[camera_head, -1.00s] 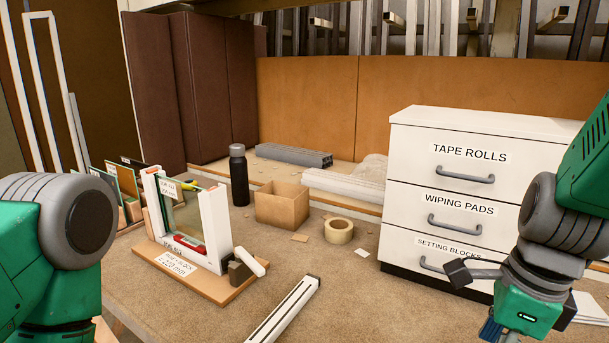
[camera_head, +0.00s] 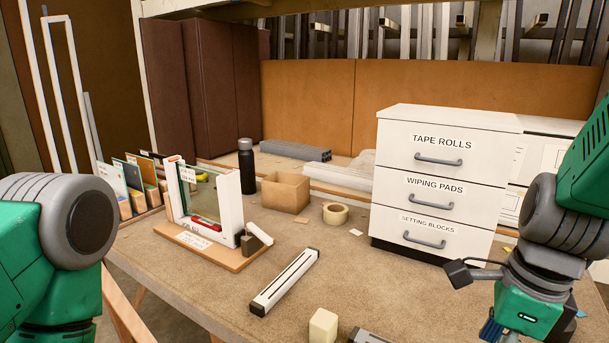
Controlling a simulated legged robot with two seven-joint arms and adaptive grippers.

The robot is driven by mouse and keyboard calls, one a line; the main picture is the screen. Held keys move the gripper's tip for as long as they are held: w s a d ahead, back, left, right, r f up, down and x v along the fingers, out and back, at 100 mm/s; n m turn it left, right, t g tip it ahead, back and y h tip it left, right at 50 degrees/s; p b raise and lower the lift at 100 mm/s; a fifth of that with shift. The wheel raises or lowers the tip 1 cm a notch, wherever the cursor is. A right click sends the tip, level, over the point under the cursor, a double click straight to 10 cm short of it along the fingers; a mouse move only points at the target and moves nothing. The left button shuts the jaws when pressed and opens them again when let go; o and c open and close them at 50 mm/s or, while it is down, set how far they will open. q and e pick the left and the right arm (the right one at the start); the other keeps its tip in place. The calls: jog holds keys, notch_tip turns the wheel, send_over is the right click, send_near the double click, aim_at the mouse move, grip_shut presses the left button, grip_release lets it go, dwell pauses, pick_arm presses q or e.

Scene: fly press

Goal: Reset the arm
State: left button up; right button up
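My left arm (camera_head: 60,240) shows at the left edge, green with a grey joint; its gripper is out of frame. My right arm (camera_head: 560,215) hangs down at the right edge, in front of the bench's right side. Its lower green link (camera_head: 527,308) and a dark bracket (camera_head: 458,273) show, but its gripper fingers are not visible below the frame's bottom edge. I see nothing held by either arm. Neither arm visibly touches the bench.
A white drawer cabinet (camera_head: 438,178) stands at right on the brown bench (camera_head: 215,288). A framed glass sample (camera_head: 205,203), bottle (camera_head: 246,168), cardboard box (camera_head: 286,193), tape roll (camera_head: 335,213), white profile (camera_head: 285,281) and cream block (camera_head: 323,326) also sit there.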

jog(key=s+d+f+n+g+h, duration=0.1)
jog(key=s+d+f+n, duration=0.25)
jog(key=f+n, duration=0.45)
jog(key=s+d+f+n+h, duration=0.1)
jog(key=s+d+f+n, duration=0.3)
jog(key=f, duration=0.8)
jog(key=s+a+f+n+y, duration=0.1)
jog(key=s+a+f+n, duration=0.2)
jog(key=s+f+n, duration=0.75)
pick_arm(q)
notch_tip(320, 180, down, 14)
jog(key=b, duration=1.3)
jog(key=shift+s+r+b, duration=0.15)
jog(key=shift+b, duration=0.15)
pick_arm(e)
notch_tip(320, 180, down, 13)
jog(key=w+n+t, duration=0.1)
jog(key=n, duration=0.1)
jog(key=shift+w+a, duration=0.25)
jog(key=shift+a, duration=0.15)
